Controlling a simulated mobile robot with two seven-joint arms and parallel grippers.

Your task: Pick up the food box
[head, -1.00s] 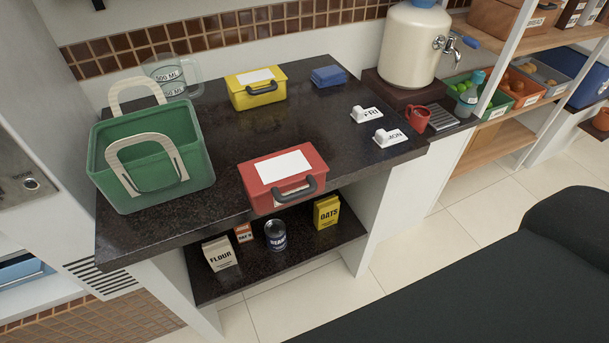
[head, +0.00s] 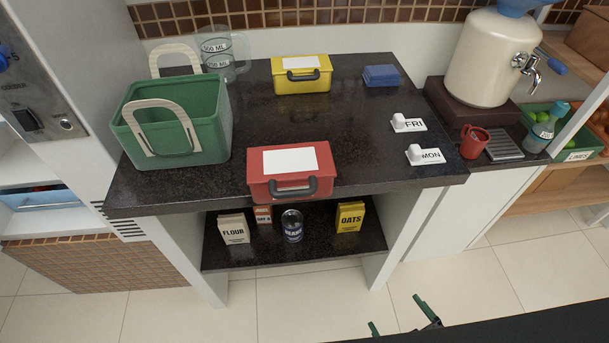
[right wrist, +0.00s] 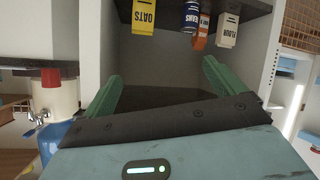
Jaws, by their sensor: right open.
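A red box (head: 291,170) with a white label and dark handle sits at the counter's front edge. A yellow box (head: 301,74) of the same kind stands behind it near the wall. I cannot tell which one is the food box. My right gripper (head: 400,318) shows only its green fingertips at the bottom of the head view, low in front of the counter and well apart from both boxes. In the right wrist view my right gripper (right wrist: 162,84) is open and empty, facing the lower shelf upside down. My left gripper is not in view.
A green basket (head: 172,125) stands left on the dark counter (head: 370,170). FRI (head: 408,123) and MON (head: 425,155) tags and a blue box (head: 381,76) lie right. The lower shelf holds flour (head: 233,230), a can (head: 292,226) and oats (head: 349,217). A dispenser (head: 490,58) stands right.

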